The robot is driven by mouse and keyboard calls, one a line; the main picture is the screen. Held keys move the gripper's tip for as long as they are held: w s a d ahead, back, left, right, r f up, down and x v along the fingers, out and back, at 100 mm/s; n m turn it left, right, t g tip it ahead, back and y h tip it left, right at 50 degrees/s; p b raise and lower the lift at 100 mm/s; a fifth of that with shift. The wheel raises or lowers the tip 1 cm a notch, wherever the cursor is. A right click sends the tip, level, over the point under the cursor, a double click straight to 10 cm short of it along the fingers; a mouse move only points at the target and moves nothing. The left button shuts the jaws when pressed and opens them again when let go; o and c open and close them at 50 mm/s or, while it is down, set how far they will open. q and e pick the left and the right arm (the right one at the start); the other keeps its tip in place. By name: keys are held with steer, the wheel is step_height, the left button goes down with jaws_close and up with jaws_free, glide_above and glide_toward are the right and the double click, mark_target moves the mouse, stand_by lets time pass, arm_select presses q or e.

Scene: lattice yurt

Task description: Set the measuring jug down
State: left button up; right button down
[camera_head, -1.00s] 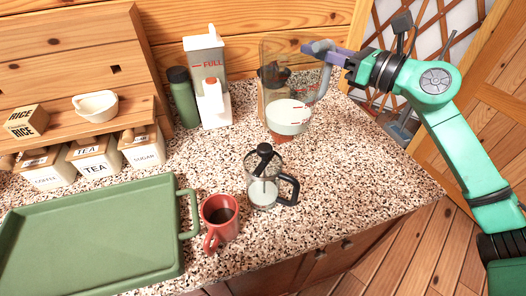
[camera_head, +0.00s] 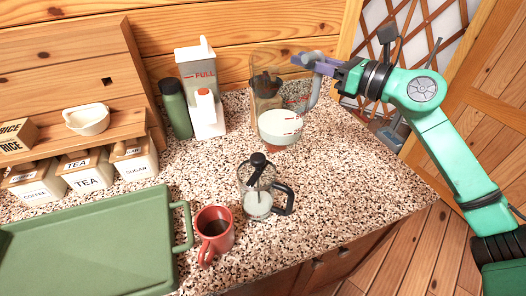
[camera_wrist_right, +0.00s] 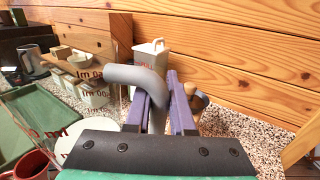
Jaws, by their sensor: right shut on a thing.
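The measuring jug (camera_head: 281,127) is clear, with red markings, a grey handle and pale liquid in its lower part. It is upright over the back right of the speckled counter. I cannot tell whether its base touches the counter. My right gripper (camera_head: 308,62) is shut on the upper part of the handle, to the right of the jug. In the right wrist view the grey handle (camera_wrist_right: 140,76) passes between the purple fingers (camera_wrist_right: 166,102), and the jug's clear wall with red lettering is at left. My left gripper is not in view.
A brown, black-topped object (camera_head: 265,84) shows behind and through the jug. A white carton (camera_head: 200,68), a white bottle (camera_head: 207,116) and a green flask (camera_head: 175,108) stand left. A French press (camera_head: 257,190), red mug (camera_head: 215,232) and green tray (camera_head: 90,235) are nearer. Counter right of the press is clear.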

steer(key=d+f+m+t+h+p, duration=0.3)
steer(key=d+f+h, duration=0.3)
steer(key=d, duration=0.4)
steer(key=d+f+m+t+h+p, duration=0.3)
steer(key=d+f+m+h+p, duration=0.2)
steer(key=d, duration=0.4)
step_height(320, 180, down, 2)
steer(key=shift+d+f+m+h, duration=0.1)
steer(key=shift+d+m+h, duration=0.25)
steer(key=shift+m+h, duration=0.3)
